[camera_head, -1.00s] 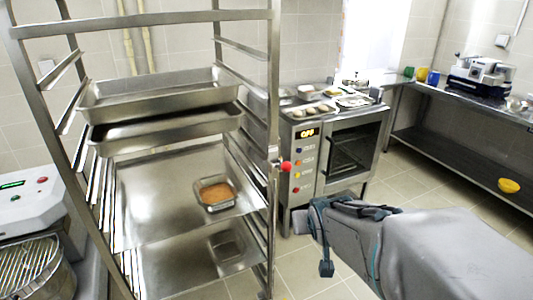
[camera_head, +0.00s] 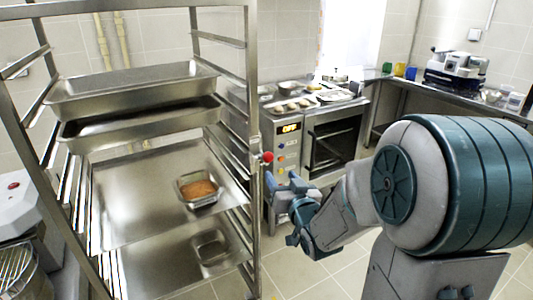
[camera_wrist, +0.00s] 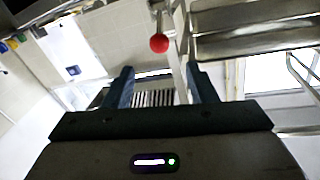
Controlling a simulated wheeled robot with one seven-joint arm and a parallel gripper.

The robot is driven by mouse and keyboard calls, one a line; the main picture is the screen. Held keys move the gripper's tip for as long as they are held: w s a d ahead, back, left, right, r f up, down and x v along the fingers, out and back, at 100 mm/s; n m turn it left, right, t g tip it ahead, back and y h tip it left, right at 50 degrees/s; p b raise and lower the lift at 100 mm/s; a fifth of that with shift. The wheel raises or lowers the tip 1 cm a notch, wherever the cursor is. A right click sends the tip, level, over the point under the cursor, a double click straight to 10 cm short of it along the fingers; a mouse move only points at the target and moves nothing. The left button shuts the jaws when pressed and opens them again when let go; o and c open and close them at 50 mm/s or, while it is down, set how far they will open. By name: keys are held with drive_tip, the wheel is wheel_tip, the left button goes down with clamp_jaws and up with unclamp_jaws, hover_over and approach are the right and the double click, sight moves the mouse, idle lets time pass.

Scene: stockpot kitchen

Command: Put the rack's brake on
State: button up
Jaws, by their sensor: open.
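The metal rack (camera_head: 253,110) stands at the left and centre of the head view, holding trays. Its brake shows as a small lever with a red ball knob (camera_head: 267,157) on the right front post. In the wrist view the red knob (camera_wrist: 159,43) hangs above and between my fingers, apart from them. My gripper (camera_head: 285,190) is open and empty, just below and to the right of the knob in the head view. Its two fingers also show in the wrist view (camera_wrist: 162,88). The lever's far end is too small to make out.
Two deep trays (camera_head: 130,90) and a small dish of brown food (camera_head: 198,189) sit in the rack. An oven (camera_head: 335,135) with a lit OFF display stands behind my gripper. A steel counter (camera_head: 415,88) runs along the right. The floor at lower centre is clear.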

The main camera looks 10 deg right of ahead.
sight(267, 155)
drive_tip(key=w+p, duration=0.2)
drive_tip(key=w, duration=0.2)
drive_tip(key=w+a+p, duration=0.1)
drive_tip(key=w+p, duration=0.1)
drive_tip(key=w, duration=0.2)
drive_tip(key=w+p, duration=0.2)
drive_tip(key=w, duration=0.3)
drive_tip(key=shift+w+a, duration=0.1)
drive_tip(key=shift+a, duration=0.25)
drive_tip(key=shift+f, duration=0.1)
clamp_jaws()
